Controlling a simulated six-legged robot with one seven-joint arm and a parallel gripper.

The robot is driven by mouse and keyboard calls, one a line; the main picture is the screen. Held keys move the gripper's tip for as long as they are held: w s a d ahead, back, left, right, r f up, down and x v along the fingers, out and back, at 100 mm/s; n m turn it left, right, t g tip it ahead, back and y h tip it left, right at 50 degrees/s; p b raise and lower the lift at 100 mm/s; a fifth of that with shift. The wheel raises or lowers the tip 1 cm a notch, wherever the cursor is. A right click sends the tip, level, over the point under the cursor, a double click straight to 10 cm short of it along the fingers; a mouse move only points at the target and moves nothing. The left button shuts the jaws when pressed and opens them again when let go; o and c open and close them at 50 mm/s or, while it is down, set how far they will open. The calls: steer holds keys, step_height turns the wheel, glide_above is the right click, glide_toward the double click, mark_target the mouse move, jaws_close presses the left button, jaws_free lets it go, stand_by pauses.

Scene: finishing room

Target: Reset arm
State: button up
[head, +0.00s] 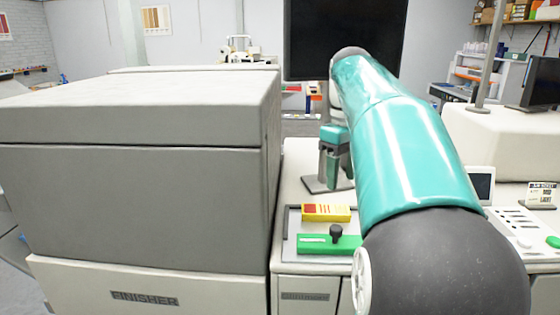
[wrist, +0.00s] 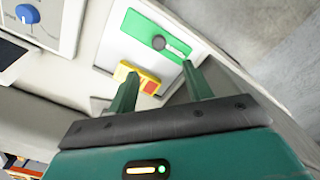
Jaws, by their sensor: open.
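My teal arm reaches forward over the counter in the head view. My gripper (head: 333,174) shows in part beyond it, hanging over the counter, with some of it hidden by the arm. In the wrist view, my gripper (wrist: 159,72) has its two dark green fingers wide apart, with nothing between them. A green block with a black knob (head: 330,243) lies in a shallow grey tray (head: 291,222), behind my gripper's fingers in the wrist view (wrist: 135,29). A yellow block with a red part (head: 326,212) lies beside it, apart from my fingers.
A large grey finisher machine (head: 140,200) fills the left side. A dark screen (head: 300,40) stands behind the arm. A blue knob (wrist: 28,13) shows in the wrist view.

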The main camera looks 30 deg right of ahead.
steer(key=s+a+f+m+t+h, duration=0.1)
steer(key=a+f, duration=0.2)
steer(key=a, duration=0.5)
steer(key=s+a+f+t, duration=0.2)
steer(key=a+f, duration=0.1)
steer(key=a, duration=0.5)
steer(key=s+a+f+m+t+y, duration=0.1)
steer(key=s+a+f+t, duration=0.1)
steer(key=s+a+f, duration=0.5)
steer(key=a+f, duration=0.3)
steer(key=f, duration=0.1)
steer(key=shift+s+a+f+t, duration=0.15)
steer(key=shift+a+f+t, duration=0.05)
steer(key=shift+a+t, duration=0.1)
